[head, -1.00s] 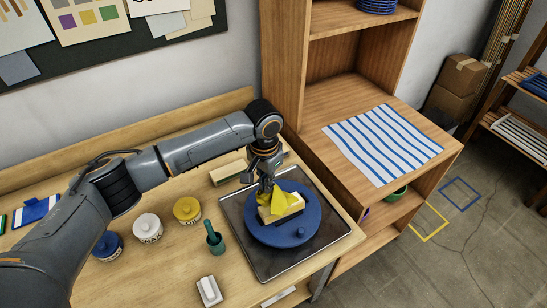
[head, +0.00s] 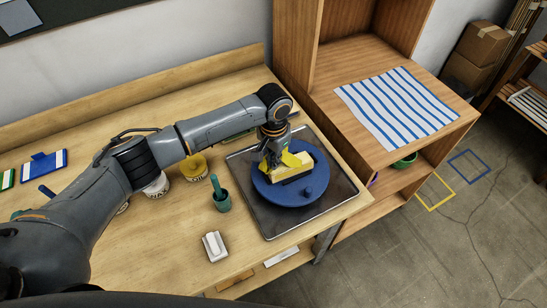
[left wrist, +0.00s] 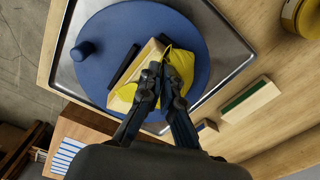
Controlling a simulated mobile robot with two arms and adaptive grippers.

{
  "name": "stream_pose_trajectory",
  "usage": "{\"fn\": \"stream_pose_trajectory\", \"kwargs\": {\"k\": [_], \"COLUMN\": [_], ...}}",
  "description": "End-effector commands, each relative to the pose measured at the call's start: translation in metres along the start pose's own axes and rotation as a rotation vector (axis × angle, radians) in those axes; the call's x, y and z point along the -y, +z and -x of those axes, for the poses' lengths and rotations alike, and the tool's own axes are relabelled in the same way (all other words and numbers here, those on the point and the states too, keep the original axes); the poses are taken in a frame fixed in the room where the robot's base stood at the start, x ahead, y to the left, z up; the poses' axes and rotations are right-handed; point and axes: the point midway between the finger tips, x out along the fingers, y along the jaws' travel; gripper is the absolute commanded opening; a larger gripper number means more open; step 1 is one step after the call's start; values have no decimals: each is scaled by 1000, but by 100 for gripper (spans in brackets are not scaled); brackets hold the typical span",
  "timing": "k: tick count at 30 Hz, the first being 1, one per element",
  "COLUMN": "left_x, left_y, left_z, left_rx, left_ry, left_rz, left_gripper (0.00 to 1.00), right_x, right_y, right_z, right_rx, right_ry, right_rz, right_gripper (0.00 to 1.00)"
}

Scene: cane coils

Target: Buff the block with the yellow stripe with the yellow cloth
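A pale wooden block (head: 292,172) with a dark side lies on a round blue turntable (head: 313,189). In the left wrist view the block (left wrist: 147,53) is partly covered by the gripper and cloth. The yellow cloth (head: 291,159) is bunched at my left gripper (head: 272,162) and lies against the block's top. In the left wrist view the cloth (left wrist: 181,66) shows on one side of the fingers (left wrist: 164,78), which are closed on it. A yellow patch shows on their other side; I cannot tell whether it is stripe or cloth. My right gripper is out of view.
The turntable stands on a metal tray (head: 335,207). A green-striped block (left wrist: 250,100) lies beside the tray. A striped cloth (head: 398,108) covers the shelf at right.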

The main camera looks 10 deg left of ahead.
Motion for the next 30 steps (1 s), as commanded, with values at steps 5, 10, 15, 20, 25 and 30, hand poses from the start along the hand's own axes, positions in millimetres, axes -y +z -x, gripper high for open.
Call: {"fn": "stream_pose_trajectory", "kwargs": {"k": [5, 10, 15, 20, 25, 30], "left_x": [0, 0, 0, 0, 0, 0], "left_y": [0, 0, 0, 0, 0, 0], "left_z": [0, 0, 0, 0, -1, -9], "left_rx": [0, 0, 0, 0, 0, 0], "left_ry": [0, 0, 0, 0, 0, 1], "left_rz": [0, 0, 0, 0, 0, 0], "left_gripper": [21, 56, 75, 75, 75, 75], "right_x": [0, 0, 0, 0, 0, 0], "right_y": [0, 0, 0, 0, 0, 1], "right_z": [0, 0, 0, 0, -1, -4], "right_rx": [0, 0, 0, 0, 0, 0], "right_ry": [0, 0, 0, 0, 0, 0], "right_rz": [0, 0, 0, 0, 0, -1], "right_gripper": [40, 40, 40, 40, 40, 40]}}
